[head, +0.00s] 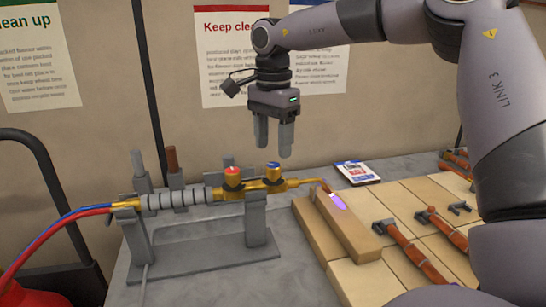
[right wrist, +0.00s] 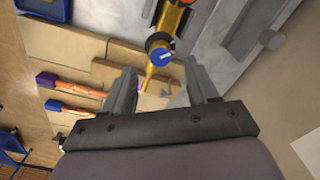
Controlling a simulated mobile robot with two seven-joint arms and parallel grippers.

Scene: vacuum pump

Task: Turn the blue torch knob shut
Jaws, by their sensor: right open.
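The blue torch knob (head: 272,170) sits on the brass torch body (head: 250,190), to the right of the red knob (head: 232,176). A violet flame (head: 338,201) shows at the torch tip. My right gripper (head: 273,155) points down above the blue knob, open and empty, with a gap between its fingertips and the knob. In the right wrist view the blue knob (right wrist: 161,57) shows beyond the gap between the open fingers (right wrist: 162,78), with a white mark on its top. My left gripper is in neither view.
The torch rests on a grey stand (head: 256,222) with red and blue hoses at left. A firebrick (head: 347,232) stands by the flame. Copper pipe pieces (head: 398,240) lie on pale tiles at right. A small card (head: 357,173) lies behind.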

